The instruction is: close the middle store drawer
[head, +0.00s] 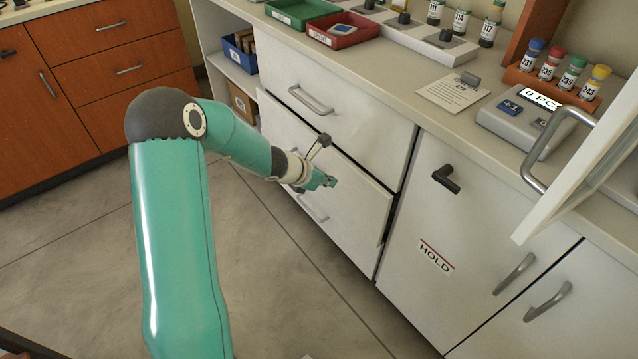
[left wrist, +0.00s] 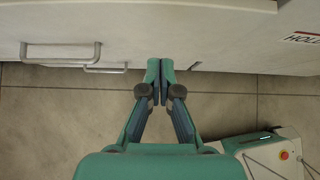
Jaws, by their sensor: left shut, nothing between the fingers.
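The middle store drawer (head: 350,192) is in the white cabinet in the head view. Its front stands a little proud of the cabinet, with a dark gap along its right edge. My left gripper (head: 329,182) is in front of this drawer; its fingers are together and empty. In the left wrist view the shut fingertips (left wrist: 160,66) point at the white drawer front (left wrist: 190,28), close to its lower edge. I cannot tell whether they touch it. My left wrist hides part of the drawer front in the head view. My right gripper is not in view.
The top drawer (head: 345,120) is above, flush. A lower handle (head: 312,208) shows below my wrist. To the right is a door marked HOLD (head: 436,257) with a black latch (head: 446,179). An open white door (head: 590,160) juts out at right. The floor (head: 270,270) in front is clear.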

